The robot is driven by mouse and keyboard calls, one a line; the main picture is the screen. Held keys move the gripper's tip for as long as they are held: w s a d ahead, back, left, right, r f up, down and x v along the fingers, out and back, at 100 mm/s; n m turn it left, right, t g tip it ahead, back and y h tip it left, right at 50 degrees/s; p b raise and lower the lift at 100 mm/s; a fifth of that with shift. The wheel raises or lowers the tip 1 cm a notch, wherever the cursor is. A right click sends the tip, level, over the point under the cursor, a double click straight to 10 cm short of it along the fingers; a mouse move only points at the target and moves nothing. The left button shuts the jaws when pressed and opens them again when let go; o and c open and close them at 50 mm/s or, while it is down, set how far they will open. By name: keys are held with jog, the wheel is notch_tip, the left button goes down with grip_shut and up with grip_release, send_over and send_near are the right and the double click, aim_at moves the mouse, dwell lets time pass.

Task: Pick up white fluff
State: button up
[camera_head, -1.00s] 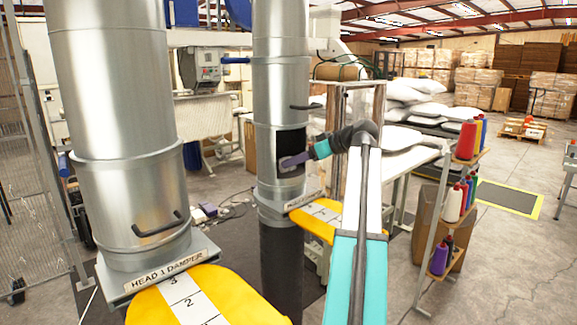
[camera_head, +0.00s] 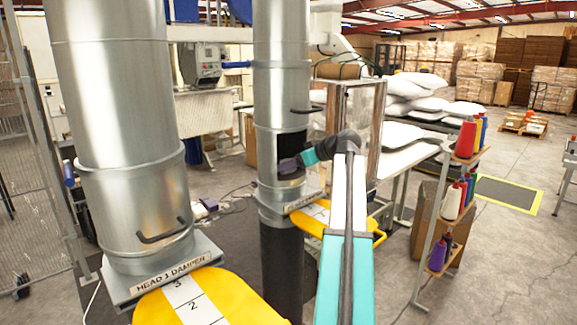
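No white fluff can be made out in this view. My gripper (camera_head: 289,167) is at the dark rectangular opening (camera_head: 291,147) in the side of the second metal duct (camera_head: 280,90). Its purple-grey end lies within the outline of the opening, near the bottom. The finger tips are dark and small against the opening, so I cannot tell whether they are apart or hold anything. The inside of the duct is hidden in shadow.
A larger duct (camera_head: 120,100) stands at the left above a yellow numbered damper plate (camera_head: 205,298). A smaller yellow plate (camera_head: 315,214) sits below the opening. A thread rack (camera_head: 447,215) stands at the right; white pillows (camera_head: 415,95) are stacked behind.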

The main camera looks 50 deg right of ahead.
jog(key=shift+c, duration=0.3)
jog(key=c, duration=1.1)
jog(key=shift+c, duration=0.2)
jog(key=shift+r, duration=0.1)
jog(key=shift+r+b, duration=1.25)
jog(key=shift+r, duration=0.2)
jog(key=shift+s+r, duration=0.1)
jog(key=shift+s, duration=0.1)
jog(key=s+a+r+b, duration=0.1)
jog(key=s+a+b, duration=0.1)
jog(key=s, duration=0.5)
jog(key=s+a+b, duration=0.3)
jog(key=s+b, duration=0.1)
jog(key=s, duration=0.4)
jog(key=shift+a+r, duration=0.2)
jog(key=shift+r, duration=0.15)
jog(key=shift+w, duration=0.1)
